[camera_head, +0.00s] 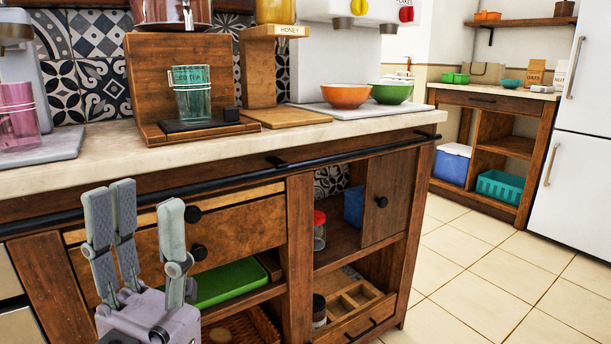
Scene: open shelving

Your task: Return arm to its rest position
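My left gripper (141,198) is at the lower left, in front of the wooden counter unit. Its grey fingers point up and stand apart, with nothing between them. The fingers are below the counter top. My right gripper is not in view.
An orange bowl (345,95) and a green bowl (391,92) stand on the counter. Tiled floor (500,285) is clear at right.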

